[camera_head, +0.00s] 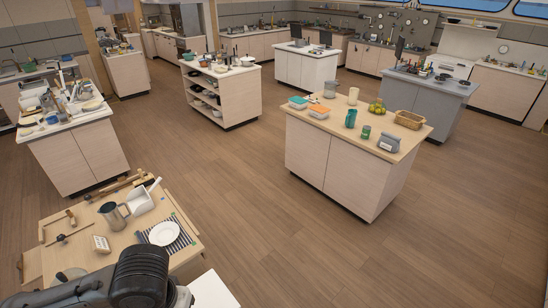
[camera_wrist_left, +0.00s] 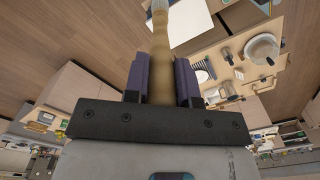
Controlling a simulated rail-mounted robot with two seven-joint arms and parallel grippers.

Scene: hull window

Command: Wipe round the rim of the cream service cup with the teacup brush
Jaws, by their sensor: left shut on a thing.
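My left gripper (camera_wrist_left: 161,70) shows in the left wrist view. Its two purple-padded fingers are shut on a tan, wooden-looking handle. This looks like the handle of the teacup brush (camera_wrist_left: 160,42); it runs away from the gripper to a pale end at the top edge, where the view cuts it off. In the head view, a cream cup (camera_head: 353,96) stands on the wood-topped island; it may be the service cup, but I cannot be sure. It is far from my arm. My left gripper's fingers are not visible in the head view, and my right gripper is in neither view.
The island (camera_head: 330,122) also holds teal cups, a basket (camera_head: 409,120), fruit and lidded boxes. A near wooden table (camera_head: 125,238) carries a metal jug (camera_head: 112,215), a white plate (camera_head: 164,233) and a striped cloth. Wide bare floor (camera_head: 270,220) lies between them.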

